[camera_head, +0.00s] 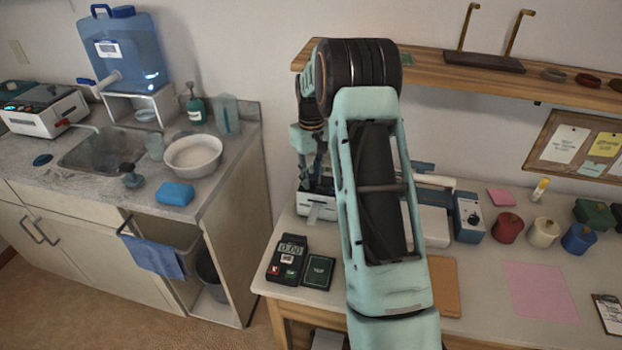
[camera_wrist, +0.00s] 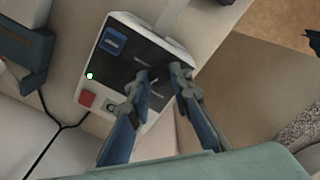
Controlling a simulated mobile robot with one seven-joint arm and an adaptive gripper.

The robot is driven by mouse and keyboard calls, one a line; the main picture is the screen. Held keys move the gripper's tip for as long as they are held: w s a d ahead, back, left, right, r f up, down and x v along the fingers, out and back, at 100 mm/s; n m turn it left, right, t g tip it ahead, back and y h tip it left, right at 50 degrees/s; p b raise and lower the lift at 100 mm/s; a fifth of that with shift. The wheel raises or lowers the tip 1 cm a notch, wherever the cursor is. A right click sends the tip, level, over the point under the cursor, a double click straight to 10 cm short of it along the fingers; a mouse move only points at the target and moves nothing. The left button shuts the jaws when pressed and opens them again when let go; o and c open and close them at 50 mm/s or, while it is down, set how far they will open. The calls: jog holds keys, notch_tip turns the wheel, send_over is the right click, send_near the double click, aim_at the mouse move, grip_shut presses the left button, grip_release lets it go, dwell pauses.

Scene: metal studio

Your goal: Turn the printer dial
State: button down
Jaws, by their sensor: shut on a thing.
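The printer (camera_wrist: 125,62) has a white body and a dark front panel in the wrist view. The panel carries a blue display (camera_wrist: 114,40), a lit green light and a red button (camera_wrist: 87,99). My gripper (camera_wrist: 161,76) has its two fingertips at the panel, one on each side of the dark dial (camera_wrist: 156,82), and is shut on it. The dial hardly stands out from the dark panel, so its angle is unclear. In the head view, the printer (camera_head: 322,208) is on the workbench, largely hidden behind my arm; my gripper (camera_head: 306,176) reaches down to it.
A card terminal (camera_head: 287,258) and a dark green box (camera_head: 318,271) are at the bench's front left. A blue-and-white box (camera_head: 469,217) and several lidded jars stand to the right. A wooden shelf (camera_head: 470,80) runs above. A sink counter is at the left.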

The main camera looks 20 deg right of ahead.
aim_at(312, 181)
jog(key=m, duration=0.6)
jog(key=shift+d, duration=0.1)
jog(key=m, duration=0.6)
jog(key=shift+m, duration=0.4)
jog(key=c, duration=1.7)
grip_release()
jog(key=shift+c, duration=0.2)
notch_tip(312, 181, up, 12)
jog(key=shift+r, duration=0.1)
